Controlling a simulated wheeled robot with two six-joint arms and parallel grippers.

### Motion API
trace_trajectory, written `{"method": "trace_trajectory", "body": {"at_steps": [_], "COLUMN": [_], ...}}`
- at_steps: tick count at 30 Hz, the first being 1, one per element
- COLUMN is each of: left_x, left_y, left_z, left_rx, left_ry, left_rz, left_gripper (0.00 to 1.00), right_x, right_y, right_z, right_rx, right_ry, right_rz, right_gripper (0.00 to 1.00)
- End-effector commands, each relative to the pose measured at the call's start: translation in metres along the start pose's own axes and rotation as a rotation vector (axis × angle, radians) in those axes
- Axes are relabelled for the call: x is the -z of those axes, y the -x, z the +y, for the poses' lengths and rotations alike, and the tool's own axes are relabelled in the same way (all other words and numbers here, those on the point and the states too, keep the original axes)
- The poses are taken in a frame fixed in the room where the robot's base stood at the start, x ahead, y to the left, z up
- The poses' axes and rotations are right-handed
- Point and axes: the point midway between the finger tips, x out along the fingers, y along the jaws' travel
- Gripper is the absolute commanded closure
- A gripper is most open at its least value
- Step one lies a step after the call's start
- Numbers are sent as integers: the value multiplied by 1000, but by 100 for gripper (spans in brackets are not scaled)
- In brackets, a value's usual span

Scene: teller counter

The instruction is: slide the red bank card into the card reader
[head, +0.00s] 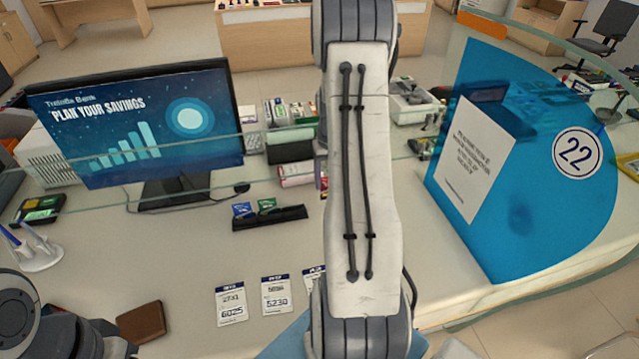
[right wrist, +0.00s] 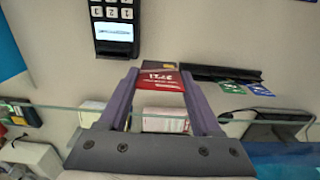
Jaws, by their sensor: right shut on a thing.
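In the right wrist view my right gripper (right wrist: 159,76) is shut on the red bank card (right wrist: 160,83), which sits between its two purple fingertips. The card reader (right wrist: 115,28), dark with a keypad and a small lit display, is at the top, beyond the fingertips and a little left. The card and the reader look apart; the slot cannot be made out. In the head view my right arm hides the right gripper, the card and the reader. Only a link of my left arm shows at the lower left; its fingers are not visible.
A black card rack (head: 270,218) holds a blue card (head: 242,209) and a green card (head: 266,204). A monitor (head: 140,120), a brown wallet (head: 140,321) and paper number slips (head: 230,302) are on the counter. A glass screen and blue panel (head: 530,170) stand at right.

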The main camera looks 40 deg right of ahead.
Motion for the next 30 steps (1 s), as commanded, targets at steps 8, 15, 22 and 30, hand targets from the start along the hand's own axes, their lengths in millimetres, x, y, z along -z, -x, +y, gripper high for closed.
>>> {"method": "trace_trajectory", "body": {"at_steps": [8, 15, 22, 30], "left_x": [0, 0, 1, 1], "left_y": [0, 4, 15, 27], "left_z": [0, 0, 1, 2], "left_rx": [0, 0, 0, 0], "left_ry": [0, 0, 0, 0], "left_rz": [0, 0, 0, 0], "left_gripper": [50, 50, 50, 50], "right_x": [-1, -1, -1, -1], "right_y": [1, 6, 18, 31], "right_z": [1, 1, 0, 1], "right_rx": [0, 0, 0, 0], "right_ry": [0, 0, 0, 0], "right_rz": [-1, -1, -1, -1], "right_gripper": [85, 85, 85, 85]}}
